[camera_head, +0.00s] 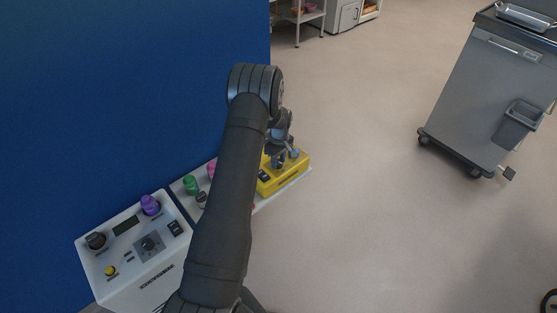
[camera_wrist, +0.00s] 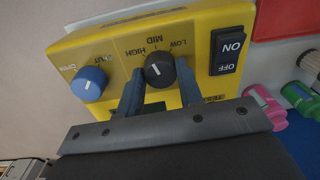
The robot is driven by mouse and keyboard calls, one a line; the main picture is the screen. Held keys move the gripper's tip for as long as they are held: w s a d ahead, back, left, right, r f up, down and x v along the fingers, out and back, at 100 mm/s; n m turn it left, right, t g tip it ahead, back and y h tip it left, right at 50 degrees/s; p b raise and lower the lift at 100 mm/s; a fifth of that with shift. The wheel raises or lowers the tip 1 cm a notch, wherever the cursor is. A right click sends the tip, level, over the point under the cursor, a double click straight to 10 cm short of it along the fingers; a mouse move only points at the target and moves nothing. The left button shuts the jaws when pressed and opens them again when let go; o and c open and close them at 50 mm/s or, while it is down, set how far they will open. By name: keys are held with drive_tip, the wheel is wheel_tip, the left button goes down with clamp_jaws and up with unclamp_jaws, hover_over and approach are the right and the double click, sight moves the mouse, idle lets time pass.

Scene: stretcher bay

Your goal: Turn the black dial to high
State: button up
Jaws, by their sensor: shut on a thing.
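The black dial (camera_wrist: 160,70) sits on the face of a yellow control box (camera_wrist: 205,17), with LOW, MID and HIGH printed around it. Its white mark points to the left in the wrist view, on the HIGH side. My gripper (camera_wrist: 159,72) has one finger on each side of the dial and is shut on it. In the head view my gripper (camera_head: 279,155) is over the yellow box (camera_head: 290,177), and my arm and gripper hide the dial there.
A blue knob (camera_wrist: 88,84) and an ON/OFF rocker switch (camera_wrist: 231,50) flank the dial. Pink (camera_wrist: 264,108) and green (camera_wrist: 301,97) knobs are nearby. A white control panel (camera_head: 130,255) stands left; a grey cart (camera_head: 480,95) stands right, with clear floor between.

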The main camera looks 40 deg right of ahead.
sight(279, 160)
drive_tip(key=n, duration=0.5)
drive_tip(key=shift+n, duration=0.4)
idle(0.4)
drive_tip(key=o, duration=1)
drive_tip(key=shift+c, duration=0.2)
drive_tip(key=shift+r, duration=0.1)
wheel_tip(279, 160, up, 17)
drive_tip(key=shift+w+d+r, duration=0.15)
drive_tip(key=shift+w+d, duration=0.1)
drive_tip(key=shift+d, duration=0.05)
drive_tip(key=f, duration=1.7)
drive_tip(key=shift+s+a+f, duration=0.2)
drive_tip(key=shift+a+f, duration=0.05)
drive_tip(key=shift+a, duration=0.05)
